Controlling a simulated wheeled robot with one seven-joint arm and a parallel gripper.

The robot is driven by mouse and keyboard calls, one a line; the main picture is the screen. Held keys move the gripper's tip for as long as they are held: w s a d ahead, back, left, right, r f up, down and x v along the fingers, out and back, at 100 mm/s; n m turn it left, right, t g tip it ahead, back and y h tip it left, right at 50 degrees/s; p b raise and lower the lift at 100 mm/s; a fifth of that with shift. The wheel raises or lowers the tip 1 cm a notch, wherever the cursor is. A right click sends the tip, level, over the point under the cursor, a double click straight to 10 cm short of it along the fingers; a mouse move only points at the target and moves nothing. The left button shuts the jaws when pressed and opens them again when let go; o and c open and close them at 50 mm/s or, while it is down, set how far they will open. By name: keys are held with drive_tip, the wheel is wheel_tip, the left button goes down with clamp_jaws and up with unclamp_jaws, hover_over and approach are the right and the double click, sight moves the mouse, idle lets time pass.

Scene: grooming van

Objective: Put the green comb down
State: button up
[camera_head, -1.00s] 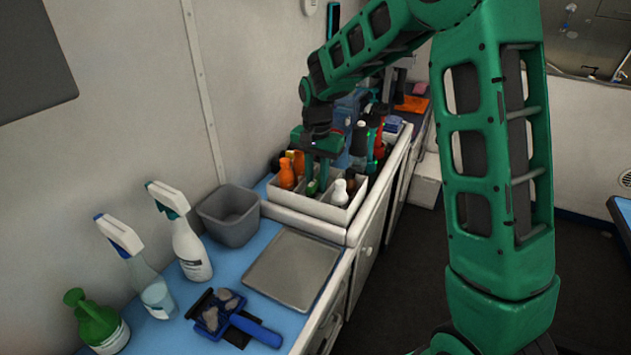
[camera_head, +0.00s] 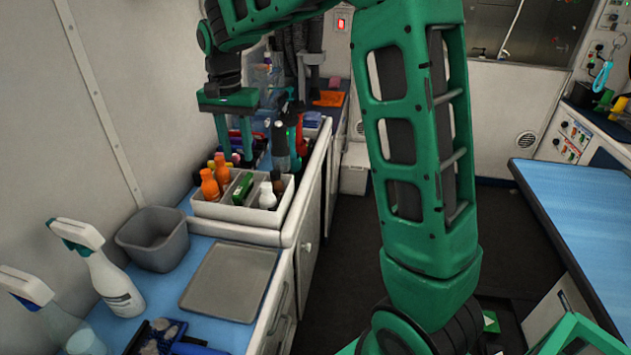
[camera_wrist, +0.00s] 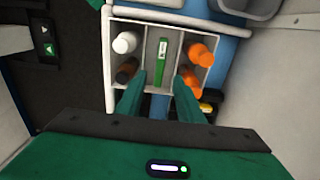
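The green comb (camera_head: 242,187) is a narrow green piece standing in the middle compartment of the white divided caddy (camera_head: 236,214). In the wrist view the comb (camera_wrist: 162,61), with a pale label, shows ahead of my fingertips. My gripper (camera_head: 236,150) is above the caddy, pointing down, with its two green fingers apart and nothing between them. In the wrist view my gripper (camera_wrist: 160,82) also shows its fingers spread, with the comb apart from them. The comb's lower part is hidden by the caddy walls.
Orange bottles (camera_head: 210,184) stand in the caddy's left compartments; a white bottle (camera_head: 267,195) and a dark one stand at right. A grey bin (camera_head: 153,238), a grey tray (camera_head: 230,282) and a spray bottle (camera_head: 108,278) are in front. A blue table (camera_head: 590,215) is at right.

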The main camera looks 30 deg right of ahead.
drive_tip(key=s+d+r+n, duration=0.1)
drive_tip(key=s+d, duration=1.2)
drive_tip(key=s, duration=0.4)
drive_tip(key=s+d+f, duration=0.2)
drive_tip(key=s, duration=0.8)
drive_tip(key=s+d+f+n, duration=0.1)
drive_tip(key=s+d+f, duration=0.1)
drive_tip(key=s, duration=0.8)
drive_tip(key=shift+s+d+f+n, duration=0.15)
drive_tip(key=shift+d+f+n, duration=0.15)
drive_tip(key=shift+f, duration=0.45)
drive_tip(key=shift+w+f, duration=0.25)
drive_tip(key=shift+w, duration=0.4)
